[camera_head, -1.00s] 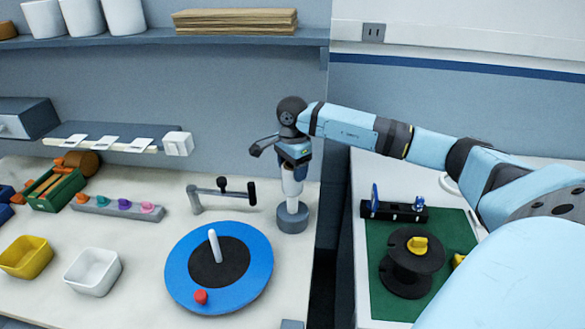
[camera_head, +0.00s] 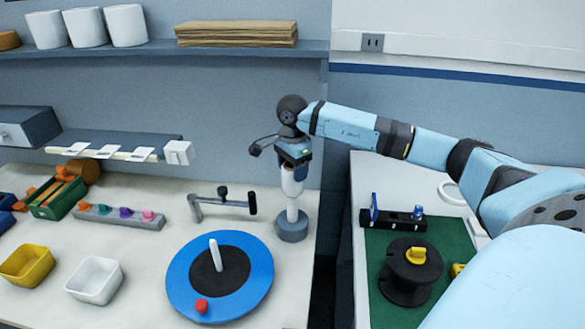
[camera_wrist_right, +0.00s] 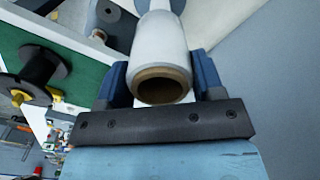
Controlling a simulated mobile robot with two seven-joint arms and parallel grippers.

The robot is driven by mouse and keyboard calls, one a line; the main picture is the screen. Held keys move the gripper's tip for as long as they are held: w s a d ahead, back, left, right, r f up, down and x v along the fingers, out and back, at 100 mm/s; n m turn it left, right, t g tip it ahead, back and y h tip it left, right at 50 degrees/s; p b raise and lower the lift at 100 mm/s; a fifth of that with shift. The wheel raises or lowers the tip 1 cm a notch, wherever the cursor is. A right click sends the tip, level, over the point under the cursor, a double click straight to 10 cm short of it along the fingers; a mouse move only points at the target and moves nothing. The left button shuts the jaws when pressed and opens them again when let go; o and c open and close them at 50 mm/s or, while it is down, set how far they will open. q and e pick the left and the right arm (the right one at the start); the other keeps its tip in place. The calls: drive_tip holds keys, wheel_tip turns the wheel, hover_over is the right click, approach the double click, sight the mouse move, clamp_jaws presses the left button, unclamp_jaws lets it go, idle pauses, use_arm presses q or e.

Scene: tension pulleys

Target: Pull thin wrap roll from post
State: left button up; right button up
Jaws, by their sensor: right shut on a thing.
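The thin wrap roll (camera_head: 291,184) is white and upright, with its lower end at the top of a thin pale post (camera_head: 292,208). I cannot tell if the post's tip is inside it. The post stands on a round grey base (camera_head: 292,230). My right gripper (camera_head: 294,157) is shut on the upper part of the roll. In the right wrist view the roll (camera_wrist_right: 160,50) lies between the blue fingers, its brown, hollow core end facing the camera. My left gripper is not in view.
A dark bar tool (camera_head: 225,203) stands just left of the post. A blue turntable (camera_head: 253,282) with a white peg is in front. A black spool (camera_head: 405,282) sits on a green mat (camera_head: 452,236) to the right. A shelf (camera_head: 245,47) runs above, behind.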

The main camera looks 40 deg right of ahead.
drive_tip(key=shift+r+p, duration=0.6)
drive_tip(key=shift+r, duration=0.7)
wheel_tip(320, 180, up, 4)
drive_tip(key=shift+p, duration=0.95)
